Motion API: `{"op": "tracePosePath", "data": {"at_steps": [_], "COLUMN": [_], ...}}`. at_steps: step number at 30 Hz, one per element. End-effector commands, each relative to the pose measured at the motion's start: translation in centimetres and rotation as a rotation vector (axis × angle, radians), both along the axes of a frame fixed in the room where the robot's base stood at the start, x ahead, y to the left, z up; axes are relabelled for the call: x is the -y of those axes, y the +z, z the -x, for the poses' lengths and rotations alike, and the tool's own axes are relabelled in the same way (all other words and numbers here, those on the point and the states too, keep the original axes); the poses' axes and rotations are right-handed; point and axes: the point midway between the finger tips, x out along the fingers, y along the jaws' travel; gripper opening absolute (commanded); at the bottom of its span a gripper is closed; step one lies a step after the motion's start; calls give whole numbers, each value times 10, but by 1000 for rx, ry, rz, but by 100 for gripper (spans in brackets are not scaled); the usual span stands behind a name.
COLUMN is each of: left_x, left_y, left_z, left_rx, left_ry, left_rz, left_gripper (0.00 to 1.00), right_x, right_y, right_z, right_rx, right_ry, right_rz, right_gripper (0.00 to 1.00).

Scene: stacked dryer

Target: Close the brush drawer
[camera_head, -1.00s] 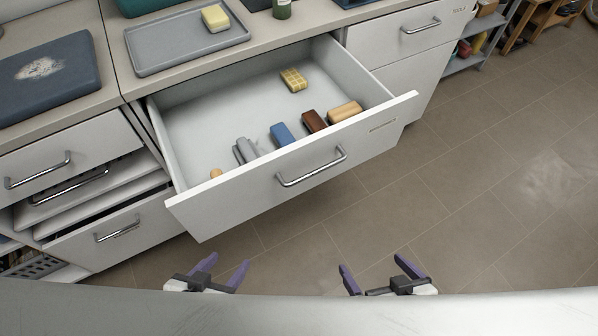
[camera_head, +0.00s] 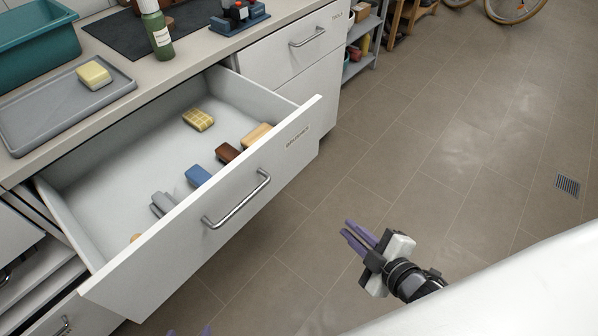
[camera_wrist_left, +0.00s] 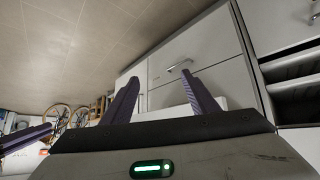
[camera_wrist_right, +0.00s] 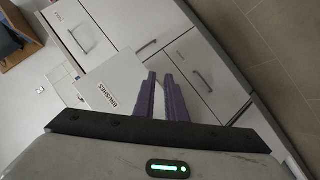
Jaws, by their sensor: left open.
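The brush drawer (camera_head: 190,230) stands pulled well out of the counter, with a long bar handle (camera_head: 237,200) and a label on its white front. Its label also shows in the right wrist view (camera_wrist_right: 112,103). Inside lie several brushes, including a blue one (camera_head: 198,176), a brown one (camera_head: 227,153) and a yellow block (camera_head: 198,120). My right gripper (camera_head: 352,232) is right of the drawer front, apart from it, fingers close together with nothing visible between them. My left gripper (camera_head: 190,331) shows only its fingertips at the bottom edge, below the drawer front; its fingers are apart and empty in the left wrist view (camera_wrist_left: 160,78).
The counter above holds a grey tray (camera_head: 50,128) with a yellow sponge (camera_head: 94,75), a teal bin (camera_head: 35,45) and a green bottle (camera_head: 157,30). Closed drawers stand right of the open one.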

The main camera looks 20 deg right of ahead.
Motion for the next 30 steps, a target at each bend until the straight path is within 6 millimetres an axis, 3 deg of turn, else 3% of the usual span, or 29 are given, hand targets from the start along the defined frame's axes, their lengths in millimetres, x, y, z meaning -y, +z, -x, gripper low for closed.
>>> {"op": "tracePosePath", "data": {"at_steps": [1,6,9,13,18,23,30], "left_x": [2,10,13,14,14,14,14], "left_y": [-31,-67,-86,-100,-104,-97,-92], "left_z": [-2,-7,-7,-5,-5,-7,-8], "left_rx": [5,20,19,18,18,26,31], "left_ry": [-3,-16,-24,-29,-34,-33,-33], "left_rz": [3,15,17,18,16,17,18], "left_gripper": [54,54,54,54,54,54,54], "right_x": [16,40,40,37,34,27,5], "right_y": [-10,22,34,43,49,52,53], "right_z": [-21,-66,-78,-83,-85,-96,-136], "right_rx": [117,494,680,853,955,965,963], "right_ry": [106,432,572,688,746,750,747], "right_rz": [212,992,1406,1807,2043,2066,2063], "right_gripper": [2,0,0,0,0,0,0]}}
